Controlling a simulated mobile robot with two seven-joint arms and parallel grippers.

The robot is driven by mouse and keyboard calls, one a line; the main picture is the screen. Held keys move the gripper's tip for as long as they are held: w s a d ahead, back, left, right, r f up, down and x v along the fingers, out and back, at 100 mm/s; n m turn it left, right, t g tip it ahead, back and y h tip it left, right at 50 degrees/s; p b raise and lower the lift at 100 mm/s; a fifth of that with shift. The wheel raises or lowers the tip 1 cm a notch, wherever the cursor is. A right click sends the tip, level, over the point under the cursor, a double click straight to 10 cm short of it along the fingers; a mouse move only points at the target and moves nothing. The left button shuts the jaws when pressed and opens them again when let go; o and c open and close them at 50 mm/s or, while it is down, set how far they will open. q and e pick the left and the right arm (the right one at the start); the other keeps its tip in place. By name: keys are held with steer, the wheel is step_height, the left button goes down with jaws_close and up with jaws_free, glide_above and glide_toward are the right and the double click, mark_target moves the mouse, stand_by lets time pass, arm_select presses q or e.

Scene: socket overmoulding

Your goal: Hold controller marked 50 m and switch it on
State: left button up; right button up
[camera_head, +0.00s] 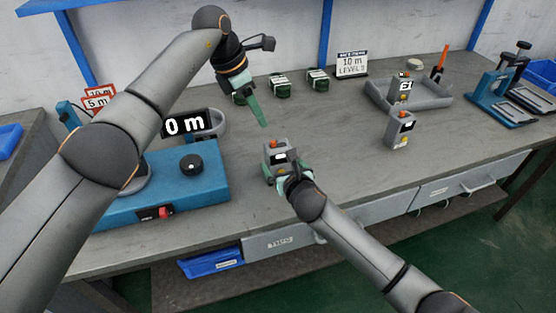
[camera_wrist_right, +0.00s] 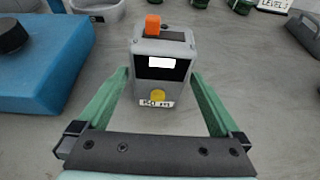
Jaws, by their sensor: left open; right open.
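A grey controller (camera_head: 278,150) with an orange knob on top stands upright on the bench. In the right wrist view the controller (camera_wrist_right: 160,50) shows a dark panel with a blank white display, a yellow button and a small label that I cannot read surely. My right gripper (camera_head: 284,173) is open, its green fingers (camera_wrist_right: 161,78) on either side of the controller with gaps visible. My left gripper (camera_head: 257,110) is open and empty, raised behind the controller. Two similar controllers are at the right: one on the bench (camera_head: 401,130), one in a grey tray (camera_head: 440,103).
A blue machine (camera_head: 190,200) with a black knob and red switch stands at the left. Blue stands (camera_head: 500,110) are at far right.

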mark_target(281, 164)
steer(key=shift+x, duration=1.95)
steer(key=c, duration=1.2)
arm_select(q)
steer(key=shift+c, duration=0.6)
arm_select(e)
steer(key=shift+c, duration=0.2)
arm_select(q)
steer(key=shift+a+f, duration=0.15)
steer(key=shift+a, duration=0.05)
steer(key=shift+c, duration=0.7)
steer(key=a+h, duration=0.1)
steer(key=a+f, duration=0.1)
steer(key=a+h, duration=0.1)
steer(key=a, duration=0.1)
steer(key=shift+s+f+m+h, duration=0.1)
steer(key=shift+f+m+h, duration=0.2)
steer(key=shift+f, duration=0.1)
steer(key=c, duration=0.4)
steer(key=a, duration=0.2)
steer(key=s+a+h, duration=0.1)
steer(key=a, duration=0.1)
steer(key=s+a+h, duration=0.1)
steer(key=a, duration=0.1)
steer(key=shift+s+f+m+t, duration=0.1)
steer(key=shift+m+t, duration=0.2)
steer(key=shift+m, duration=0.1)
jaws_close()
